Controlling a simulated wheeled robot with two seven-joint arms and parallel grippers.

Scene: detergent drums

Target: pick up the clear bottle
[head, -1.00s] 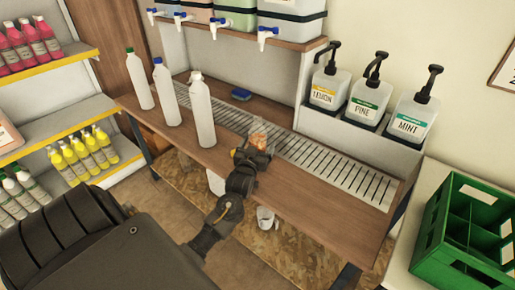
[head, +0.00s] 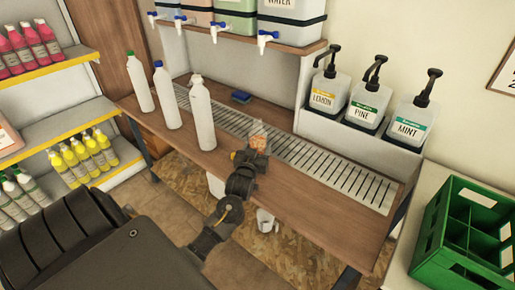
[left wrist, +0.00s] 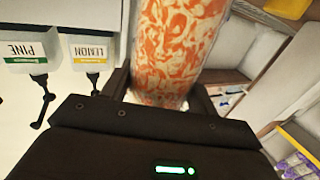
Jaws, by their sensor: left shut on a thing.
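The clear bottle (head: 259,134), mottled orange and white, shows small just beyond my left gripper (head: 252,152) in the head view, over the table by the drain grate. In the left wrist view the clear bottle (left wrist: 180,40) fills the upper middle and stands between the two fingers of my left gripper (left wrist: 160,95). The left gripper is shut on it. The bottle's far end is cut off by the frame. Whether its base touches the table cannot be told. My right gripper is not in view.
Three white bottles (head: 202,115) stand upright left on the wooden table (head: 290,195). A slotted grate (head: 330,168) runs along its back, with a blue sponge (head: 241,97). Pump bottles (head: 410,125) stand behind on a ledge. A green crate (head: 462,235) is at right.

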